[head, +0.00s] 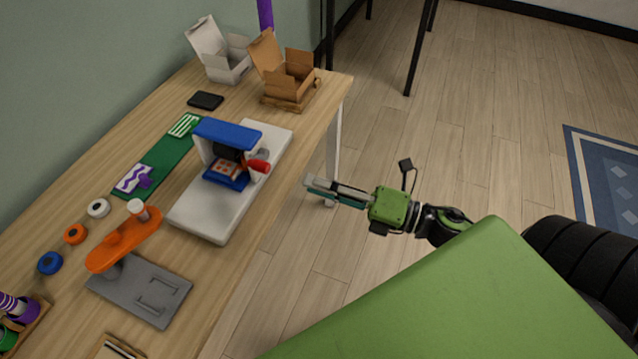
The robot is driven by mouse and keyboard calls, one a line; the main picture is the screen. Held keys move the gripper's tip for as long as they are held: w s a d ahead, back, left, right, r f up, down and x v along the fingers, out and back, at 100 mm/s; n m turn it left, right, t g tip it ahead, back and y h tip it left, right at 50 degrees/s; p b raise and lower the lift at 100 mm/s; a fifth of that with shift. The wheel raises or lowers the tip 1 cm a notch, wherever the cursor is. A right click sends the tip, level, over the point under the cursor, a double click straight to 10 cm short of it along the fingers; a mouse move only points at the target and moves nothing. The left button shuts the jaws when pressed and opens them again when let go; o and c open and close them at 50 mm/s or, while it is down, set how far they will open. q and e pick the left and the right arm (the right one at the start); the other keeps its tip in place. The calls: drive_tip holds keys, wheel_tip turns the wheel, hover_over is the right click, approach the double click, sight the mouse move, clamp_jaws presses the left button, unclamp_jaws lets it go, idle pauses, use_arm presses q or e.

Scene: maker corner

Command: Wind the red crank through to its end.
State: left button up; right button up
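The red crank (257,166) sticks out from the right side of a small machine with a blue top (228,132) and a white base (205,217). The machine stands near the right edge of the wooden table. A grey round part sits beside the crank, and a blue tray with a red-and-white patterned piece (227,172) lies under the blue top. My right gripper (322,187) is off the table's edge, to the right of the crank and apart from it, with its fingers pointing left. Its finger gap is not clear. My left gripper is not in view.
An orange-handled press (125,240) on a grey plate stands at the front left. Open white (228,68) and brown (288,82) boxes stand at the far end.

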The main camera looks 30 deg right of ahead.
drive_tip(key=shift+r, duration=0.35)
clamp_jaws()
wheel_tip(320, 180, up, 9)
drive_tip(key=w+d+m+g+h+p, duration=0.1)
drive_tip(key=w+m+g+p, duration=0.15)
drive_tip(key=m+p, duration=1.7)
drive_tip(key=w+a+f+m+b, duration=0.3)
drive_tip(key=w+a+f+m, duration=0.2)
drive_tip(key=w+a+f, duration=0.1)
drive_tip(key=shift+w+a, duration=0.15)
drive_tip(key=shift+a, duration=0.3)
drive_tip(key=shift+f, duration=0.1)
drive_tip(key=shift+d, duration=0.1)
